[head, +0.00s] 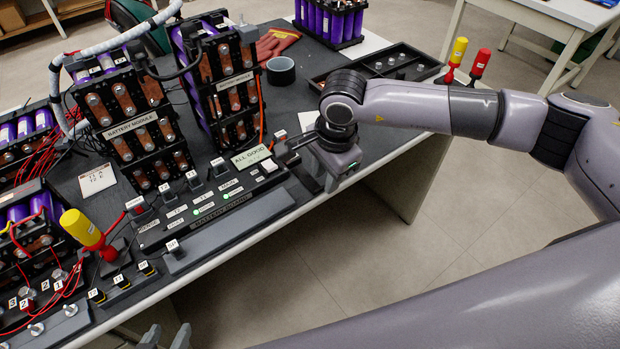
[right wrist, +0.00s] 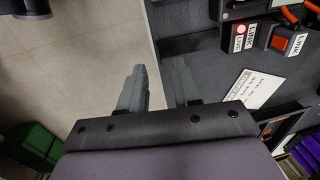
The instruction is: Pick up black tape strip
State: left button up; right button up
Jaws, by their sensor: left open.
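A black tape roll (head: 280,71) lies on the dark table behind the battery modules. I cannot make out a separate black tape strip. My right gripper (head: 284,152) is over the table's front edge, beside the ALL GOOD card and nearer than the roll. In the right wrist view my right gripper (right wrist: 158,75) has its two fingers apart with nothing between them. My left gripper (head: 165,337) shows only its fingertips at the bottom edge of the head view. They are apart and empty, in front of the table and far from the roll.
Battery modules (head: 140,128) stand tall at left and centre. The labelled battery board (head: 224,227) runs along the front edge. A black parts tray (head: 375,68) lies behind my right arm, near yellow- and red-handled tools (head: 480,63). Red gloves (head: 276,42) lie beside the tape roll.

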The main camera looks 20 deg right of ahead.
notch_tip(320, 180, down, 2)
jog(key=shift+w+f, duration=0.15)
jog(key=shift+f, duration=0.05)
grip_shut()
